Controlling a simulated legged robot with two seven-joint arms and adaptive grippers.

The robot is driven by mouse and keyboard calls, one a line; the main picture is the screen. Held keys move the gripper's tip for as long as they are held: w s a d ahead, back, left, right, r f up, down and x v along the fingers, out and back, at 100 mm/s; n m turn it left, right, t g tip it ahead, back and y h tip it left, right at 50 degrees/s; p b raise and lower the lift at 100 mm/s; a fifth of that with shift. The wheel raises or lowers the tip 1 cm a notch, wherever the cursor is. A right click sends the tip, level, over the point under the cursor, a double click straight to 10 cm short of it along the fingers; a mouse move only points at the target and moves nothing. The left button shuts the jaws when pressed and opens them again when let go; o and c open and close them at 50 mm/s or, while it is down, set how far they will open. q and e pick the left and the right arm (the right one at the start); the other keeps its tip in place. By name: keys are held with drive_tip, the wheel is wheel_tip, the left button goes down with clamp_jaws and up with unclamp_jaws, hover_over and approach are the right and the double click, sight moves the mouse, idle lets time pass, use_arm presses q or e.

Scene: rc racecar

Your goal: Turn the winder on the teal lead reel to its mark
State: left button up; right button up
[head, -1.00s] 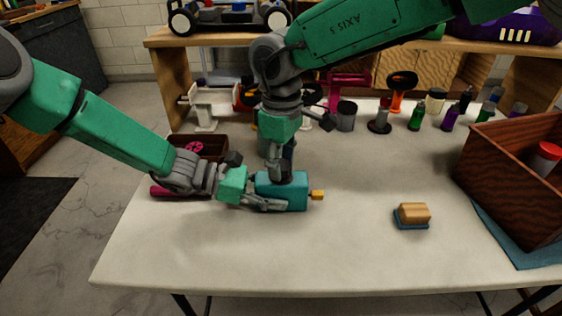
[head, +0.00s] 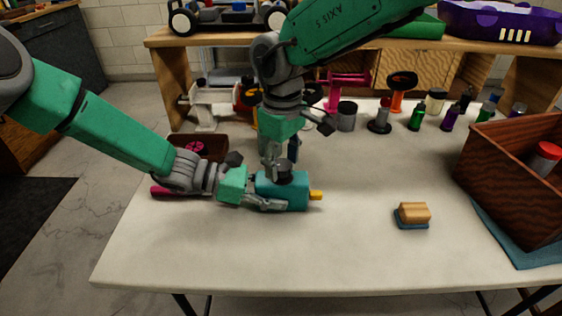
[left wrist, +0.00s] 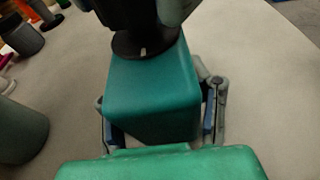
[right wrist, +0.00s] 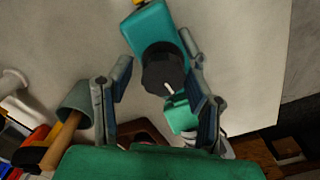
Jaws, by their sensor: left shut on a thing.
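The teal lead reel (head: 293,194) is a teal block lying on the table with a yellow tip at its right end. Its black round winder (head: 284,171) is on top. A white line shows on the winder (right wrist: 161,70) in the right wrist view; the target mark cannot be made out. My left gripper (head: 268,195) is shut on the reel body, a finger on each side in the left wrist view (left wrist: 158,112). My right gripper (head: 279,160) is over the winder, its fingers spread wide and apart from it in the right wrist view (right wrist: 158,98).
A tan-topped block on a blue base (head: 413,213) lies to the right. A wooden box (head: 508,175) stands at the right edge. A dark tray (head: 213,147) sits behind my left gripper. Spools and bottles (head: 417,116) line the back. The front of the table is clear.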

idle(0.3)
wheel_tip(320, 180, up, 12)
idle(0.4)
drive_tip(key=shift+a, duration=0.1)
drive_tip(key=w+d+f+n+t+y, duration=0.2)
drive_tip(key=w+d+f+n+t, duration=0.3)
drive_tip(key=w+n, duration=0.5)
drive_tip(key=n+g+y, duration=0.2)
drive_tip(key=n+y, duration=1.4)
drive_tip(key=n, duration=1.6)
approach(281, 164)
drive_tip(key=a, duration=0.3)
drive_tip(key=w+a, duration=0.1)
drive_tip(key=a, duration=0.5)
drive_tip(key=shift+w+a+f, duration=0.15)
drive_tip(key=shift+w+a, duration=0.15)
drive_tip(key=shift+a, duration=0.05)
